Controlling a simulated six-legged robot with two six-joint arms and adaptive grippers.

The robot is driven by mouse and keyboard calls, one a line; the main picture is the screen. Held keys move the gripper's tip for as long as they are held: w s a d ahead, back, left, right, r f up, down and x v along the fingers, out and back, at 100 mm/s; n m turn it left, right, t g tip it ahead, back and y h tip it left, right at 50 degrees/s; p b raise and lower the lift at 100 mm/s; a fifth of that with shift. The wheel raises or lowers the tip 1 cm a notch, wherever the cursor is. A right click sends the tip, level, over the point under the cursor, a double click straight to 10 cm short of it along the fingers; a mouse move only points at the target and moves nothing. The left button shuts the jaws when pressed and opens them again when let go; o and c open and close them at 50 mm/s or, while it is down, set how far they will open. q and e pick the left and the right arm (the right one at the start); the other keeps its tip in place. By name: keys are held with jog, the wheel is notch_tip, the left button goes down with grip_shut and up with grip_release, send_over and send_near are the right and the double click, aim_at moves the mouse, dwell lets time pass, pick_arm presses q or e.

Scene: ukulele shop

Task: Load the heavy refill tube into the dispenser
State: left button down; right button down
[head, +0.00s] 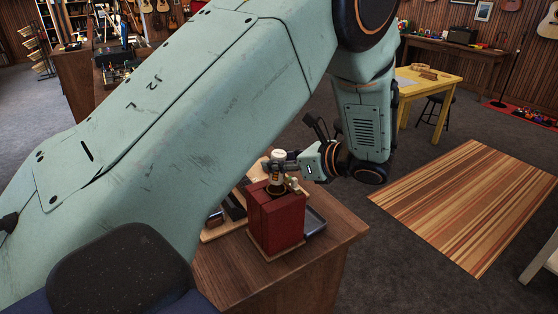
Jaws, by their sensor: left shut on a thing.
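A dark red box (276,222), which looks like the dispenser, stands on the wooden counter (335,232). A small tube with a pale cap (278,155), which looks like the refill tube, is upright over the top of the box. My left gripper (285,165) comes to it from the right and is shut on it. The tube's lower end is at the dark round opening on top of the box; I cannot tell how far in it is. My left arm's large links cover much of the view. My right gripper is not in view.
A grey tray (314,221) lies on the counter beside the box, and dark items on a wooden board (229,229) lie to its left. A yellow table (430,82) stands further back. A striped rug (475,205) covers open floor on the right.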

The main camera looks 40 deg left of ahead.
pick_arm(q)
jog(key=shift+w, duration=0.15)
dwell(0.5)
jog(key=c, duration=1.3)
grip_release()
jog(key=shift+o, duration=0.2)
